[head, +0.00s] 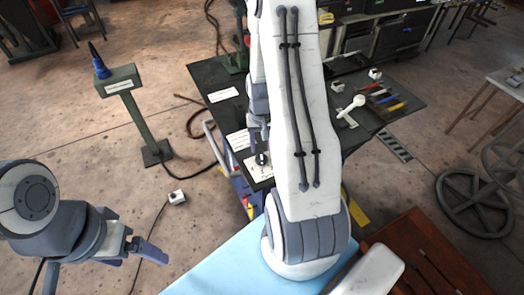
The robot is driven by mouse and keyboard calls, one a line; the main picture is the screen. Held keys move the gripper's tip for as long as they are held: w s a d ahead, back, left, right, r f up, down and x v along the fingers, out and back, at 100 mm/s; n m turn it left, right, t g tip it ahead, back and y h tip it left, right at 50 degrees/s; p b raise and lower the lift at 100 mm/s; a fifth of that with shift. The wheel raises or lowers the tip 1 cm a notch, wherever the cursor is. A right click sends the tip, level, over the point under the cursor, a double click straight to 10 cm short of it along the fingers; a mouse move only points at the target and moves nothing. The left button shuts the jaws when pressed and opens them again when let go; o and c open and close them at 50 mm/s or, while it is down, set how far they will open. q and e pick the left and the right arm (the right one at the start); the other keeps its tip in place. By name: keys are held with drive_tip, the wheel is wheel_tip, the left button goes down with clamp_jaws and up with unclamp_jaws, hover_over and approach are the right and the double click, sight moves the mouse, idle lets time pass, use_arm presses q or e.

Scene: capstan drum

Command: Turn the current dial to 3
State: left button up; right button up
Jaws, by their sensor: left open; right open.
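A small dark round knob (262,159), which looks like the current dial, sits on a white plate (258,172) at the near edge of the dark table. Its numbers and pointer are too small to read. My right gripper (258,146) is open, pointing down right at the knob, with its fingers close above or beside it. I cannot tell whether they touch it. My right arm hides part of the table. My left gripper (137,254) is open and empty at the lower left, over the floor and far from the dial.
The dark table (207,75) carries white labels, a white lever-like fitting (350,108) and several coloured-handled tools (383,100). A green pedestal (137,118) stands at the left, and a small white box (177,197) lies on the floor.

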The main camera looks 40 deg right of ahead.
sight(260, 155)
wheel_tip(260, 155, up, 7)
drive_tip(key=shift+f, duration=0.2)
idle(0.5)
drive_tip(key=s+a+r+n, duration=0.1)
drive_tip(key=a+r+n, duration=0.3)
drive_tip(key=a, duration=0.7)
drive_tip(key=s+a+r+n, duration=0.2)
drive_tip(key=a+r+n, duration=0.2)
drive_tip(key=a, duration=0.7)
drive_tip(key=s+a+r+n, duration=0.2)
drive_tip(key=s+a+n, duration=0.1)
drive_tip(key=s, duration=0.3)
drive_tip(key=s+a+r+n+y, duration=0.1)
drive_tip(key=s+a+n, duration=0.2)
drive_tip(key=s+a, duration=0.3)
drive_tip(key=shift+s+r, duration=0.35)
drive_tip(key=shift+s, duration=0.4)
